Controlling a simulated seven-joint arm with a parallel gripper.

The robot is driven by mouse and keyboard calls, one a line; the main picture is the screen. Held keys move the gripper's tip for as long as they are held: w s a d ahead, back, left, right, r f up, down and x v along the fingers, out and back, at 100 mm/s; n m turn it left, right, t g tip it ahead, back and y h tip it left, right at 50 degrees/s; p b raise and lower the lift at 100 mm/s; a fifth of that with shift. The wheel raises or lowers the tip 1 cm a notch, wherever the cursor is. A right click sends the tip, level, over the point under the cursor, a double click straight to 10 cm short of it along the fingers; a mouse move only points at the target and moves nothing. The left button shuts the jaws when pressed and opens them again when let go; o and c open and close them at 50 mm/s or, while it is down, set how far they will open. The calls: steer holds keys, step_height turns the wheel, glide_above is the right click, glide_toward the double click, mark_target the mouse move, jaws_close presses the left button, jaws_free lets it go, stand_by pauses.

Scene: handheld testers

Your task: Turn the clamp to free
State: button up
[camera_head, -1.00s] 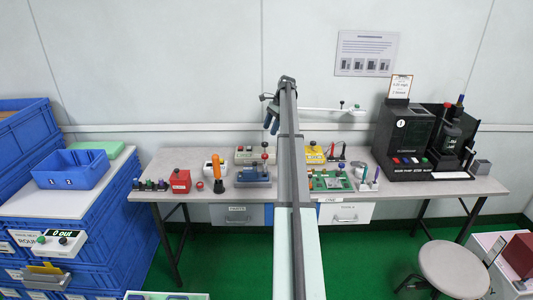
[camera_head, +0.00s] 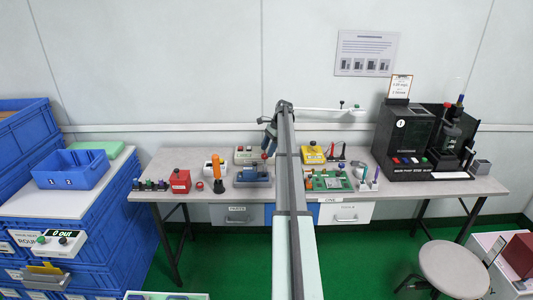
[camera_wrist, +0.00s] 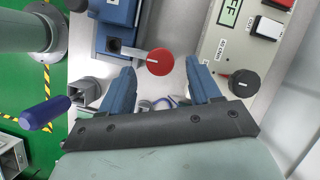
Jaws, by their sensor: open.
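A blue fixture (camera_head: 253,174) stands on the bench left of my arm. It carries a round red knob with a short white mark, which shows clearly in the wrist view (camera_wrist: 160,62); a lettering of clamp positions is not readable. The blue body (camera_wrist: 118,38) lies beyond and left of the knob. My gripper (camera_head: 268,150) hangs just above the fixture. In the wrist view my gripper (camera_wrist: 160,70) is open, its two blue fingers apart, with the red knob appearing between their tips and nothing held. Whether the fingers reach the knob's height I cannot tell.
A cream panel (camera_wrist: 226,52) with a black knob (camera_wrist: 244,83) lies close to the right finger in the wrist view. An orange-handled tool (camera_head: 217,173) and a red box (camera_head: 180,181) stand left of the fixture. A green board (camera_head: 330,181) lies right of my arm.

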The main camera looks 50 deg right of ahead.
mark_target(265, 163)
steer(key=shift+x, duration=1.1)
steer(key=c, duration=1)
